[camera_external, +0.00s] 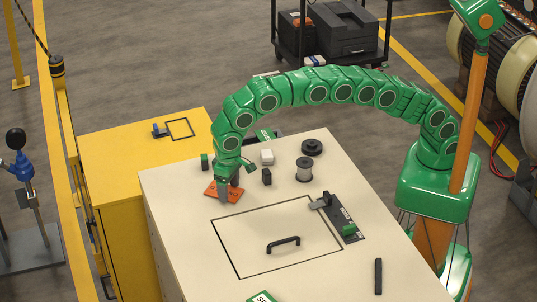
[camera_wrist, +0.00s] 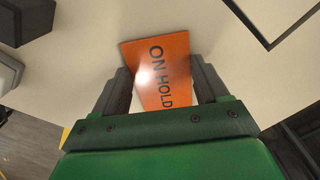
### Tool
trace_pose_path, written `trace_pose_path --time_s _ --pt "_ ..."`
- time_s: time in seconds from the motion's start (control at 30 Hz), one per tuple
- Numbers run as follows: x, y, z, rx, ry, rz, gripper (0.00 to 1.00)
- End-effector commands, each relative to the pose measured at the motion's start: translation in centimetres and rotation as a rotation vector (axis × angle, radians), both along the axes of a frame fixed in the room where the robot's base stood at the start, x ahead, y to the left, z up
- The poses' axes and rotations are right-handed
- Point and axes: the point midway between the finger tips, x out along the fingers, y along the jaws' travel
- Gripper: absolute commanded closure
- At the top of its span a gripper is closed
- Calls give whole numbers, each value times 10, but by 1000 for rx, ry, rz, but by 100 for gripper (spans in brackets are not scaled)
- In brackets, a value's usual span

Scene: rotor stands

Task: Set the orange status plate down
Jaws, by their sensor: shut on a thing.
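The orange status plate (camera_external: 224,191) is at the left part of the cream cabinet top, below my gripper (camera_external: 230,186). In the wrist view the orange plate (camera_wrist: 160,72) reads "ON HOLD" and sits between the two dark fingers of my gripper (camera_wrist: 161,88). My gripper is shut on the plate. The plate lies close over the cream top (camera_external: 175,200); I cannot tell whether it touches the surface. Its near end is hidden by the gripper body in the wrist view.
A black-outlined panel with a black handle (camera_external: 283,244) lies right of the plate. A yellow cabinet (camera_external: 130,150) adjoins at left.

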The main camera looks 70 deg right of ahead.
Motion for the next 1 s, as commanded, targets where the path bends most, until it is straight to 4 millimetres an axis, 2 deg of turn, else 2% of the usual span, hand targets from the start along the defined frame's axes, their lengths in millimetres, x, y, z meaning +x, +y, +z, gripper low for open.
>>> trace_pose_path --time_s 0.2,0.23,0.37,0.73,0.87,1.0 --pt "0 0 -3 -1 1 0 58" --pt "0 0 -3 0 1 0 22" --pt "0 0 -3 0 1 0 2" --pt "0 0 3 0 0 0 1" --pt "0 0 17 -2 2 0 1" --pt "1 1 41 3 -3 0 1"
